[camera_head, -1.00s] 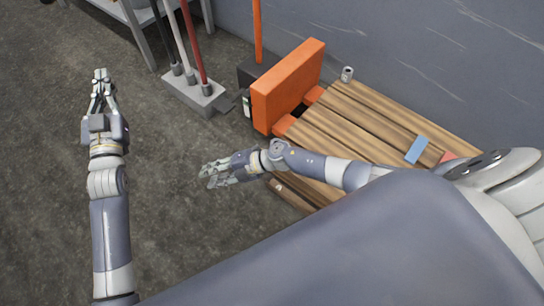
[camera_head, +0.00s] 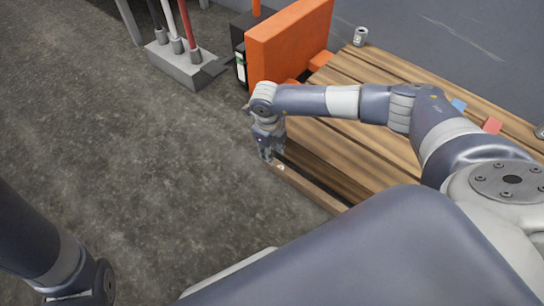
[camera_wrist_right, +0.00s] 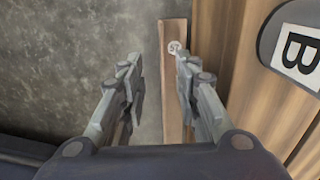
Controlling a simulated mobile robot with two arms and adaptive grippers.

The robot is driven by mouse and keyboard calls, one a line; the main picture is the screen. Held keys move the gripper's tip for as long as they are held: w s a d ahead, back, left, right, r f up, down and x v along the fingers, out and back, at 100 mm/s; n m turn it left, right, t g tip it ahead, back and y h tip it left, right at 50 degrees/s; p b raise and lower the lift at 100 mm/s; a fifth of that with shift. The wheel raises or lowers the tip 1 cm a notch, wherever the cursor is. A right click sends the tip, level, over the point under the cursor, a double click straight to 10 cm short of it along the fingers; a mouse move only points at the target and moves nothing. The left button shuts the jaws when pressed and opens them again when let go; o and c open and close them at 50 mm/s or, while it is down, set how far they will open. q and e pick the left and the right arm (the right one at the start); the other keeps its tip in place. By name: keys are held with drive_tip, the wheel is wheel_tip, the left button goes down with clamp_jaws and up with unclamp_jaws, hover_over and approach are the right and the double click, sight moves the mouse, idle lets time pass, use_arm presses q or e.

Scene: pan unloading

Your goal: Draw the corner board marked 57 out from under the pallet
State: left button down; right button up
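The corner board marked 57 (camera_wrist_right: 174,90) is a long thin brown strip with a round white tag near its far end in the right wrist view. In the head view the board (camera_head: 311,187) lies low along the near-left edge of the wooden pallet (camera_head: 335,140). My right gripper (camera_head: 267,157) points down over the board's tagged end. In the right wrist view the right gripper (camera_wrist_right: 159,68) is open, its fingers apart. The board shows beyond them, nearer the right finger, which covers part of it. I cannot tell whether they touch. My left gripper is out of view.
An orange forklift-like block (camera_head: 290,45) stands at the pallet's far-left end. A can (camera_head: 360,36), a blue piece (camera_head: 459,105) and a red piece (camera_head: 492,125) are on the pallet. A broom holder (camera_head: 185,66) stands at the back left. The floor left of the pallet is clear.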

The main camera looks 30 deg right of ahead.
sight(274, 166)
drive_tip(key=shift+d, duration=0.1)
drive_tip(key=f+b, duration=0.2)
drive_tip(key=f, duration=0.1)
drive_tip(key=f+b, duration=0.3)
drive_tip(key=f, duration=0.1)
drive_tip(key=f+b, duration=0.2)
drive_tip(key=f, duration=0.1)
drive_tip(key=shift+w+d+f, duration=0.2)
drive_tip(key=shift+d+f, duration=0.2)
drive_tip(key=shift+c, duration=0.4)
